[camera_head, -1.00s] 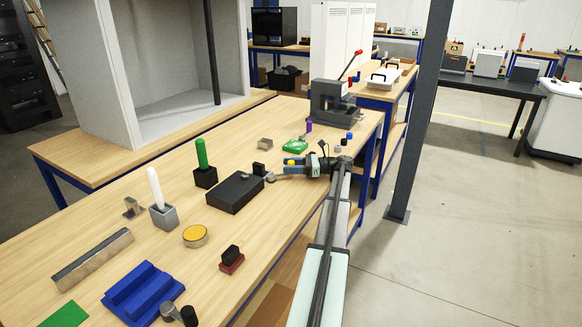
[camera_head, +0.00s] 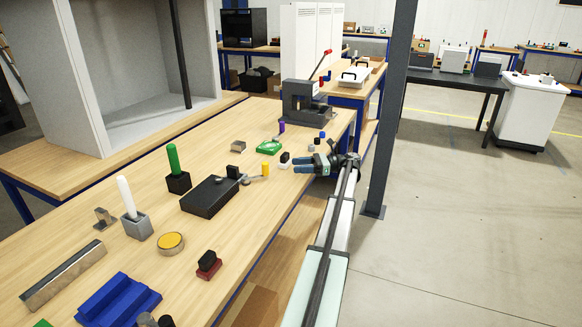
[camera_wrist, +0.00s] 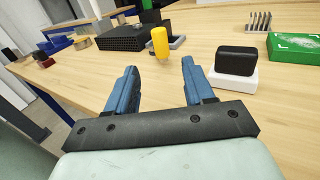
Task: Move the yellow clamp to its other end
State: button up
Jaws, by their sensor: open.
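The yellow clamp (camera_head: 265,169) is a small upright yellow cylinder at the right end of a short grey arm (camera_head: 254,179) beside the black box (camera_head: 209,196). In the wrist view the yellow clamp (camera_wrist: 159,42) stands ahead of my fingertips, near the middle. My gripper (camera_head: 297,164) is to the right of the clamp in the head view, low over the table edge, with a clear gap between them. In the wrist view the two blue fingers of my gripper (camera_wrist: 160,66) are spread apart with nothing between them. The clamp's foot is hard to make out.
A black block on a white base (camera_wrist: 235,68) stands close to the right of my fingers in the wrist view. A green block (camera_head: 269,147) lies behind it. Bare wood lies before my fingertips.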

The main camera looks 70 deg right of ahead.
aim_at(267, 169)
jog(key=shift+s+d, duration=0.1)
jog(key=shift+s, duration=0.15)
jog(key=shift+c, duration=0.3)
